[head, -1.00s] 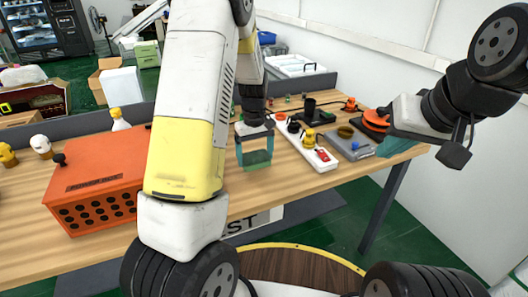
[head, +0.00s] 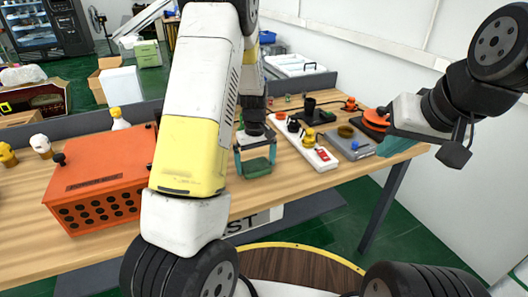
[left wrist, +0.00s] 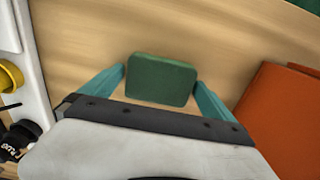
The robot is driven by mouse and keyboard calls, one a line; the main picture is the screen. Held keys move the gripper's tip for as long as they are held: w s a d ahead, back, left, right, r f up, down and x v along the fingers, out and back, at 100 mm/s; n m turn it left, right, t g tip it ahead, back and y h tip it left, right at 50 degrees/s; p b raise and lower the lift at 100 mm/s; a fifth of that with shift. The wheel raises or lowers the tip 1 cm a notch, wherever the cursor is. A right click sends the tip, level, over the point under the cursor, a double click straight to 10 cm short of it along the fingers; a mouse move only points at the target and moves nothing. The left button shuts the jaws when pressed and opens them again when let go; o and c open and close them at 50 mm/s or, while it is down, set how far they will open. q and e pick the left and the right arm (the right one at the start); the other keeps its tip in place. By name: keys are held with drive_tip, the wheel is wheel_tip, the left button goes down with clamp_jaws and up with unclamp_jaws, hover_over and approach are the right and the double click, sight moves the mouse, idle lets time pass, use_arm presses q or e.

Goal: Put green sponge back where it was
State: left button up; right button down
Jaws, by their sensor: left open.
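The green sponge (head: 257,167) is a dark green block at the middle of the wooden table, near the front edge. It also shows in the left wrist view (left wrist: 161,80), between the teal fingertips. My left gripper (head: 256,161) points down over it, with one finger on each side; the jaws are open. I cannot tell whether the fingers touch the sponge or whether it rests fully on the table. My right gripper (head: 397,146) is at the table's right end; one teal finger shows and the rest is hidden.
An orange perforated box (head: 100,190) stands left of my left arm. A white strip (head: 318,158) with buttons and knobs lies right of the sponge. A grey box (head: 350,143) and an orange round item (head: 376,118) are further right. Bare wood lies around the sponge.

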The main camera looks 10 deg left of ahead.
sight(256, 164)
use_arm(q)
wheel_tip(256, 164, up, 12)
drive_tip(key=s+d+r+m+t+h, duration=0.1)
drive_tip(key=s+r+m+t+h, duration=0.2)
drive_tip(key=s+r, duration=0.95)
drive_tip(key=s+d+r+m+t, duration=0.1)
drive_tip(key=s+r+m+t, duration=0.2)
drive_tip(key=s, duration=0.8)
drive_tip(key=shift+s+m+y, duration=0.35)
drive_tip(key=shift+m+y, duration=0.05)
drive_tip(key=shift+m, duration=0.3)
drive_tip(key=shift+d, duration=0.1)
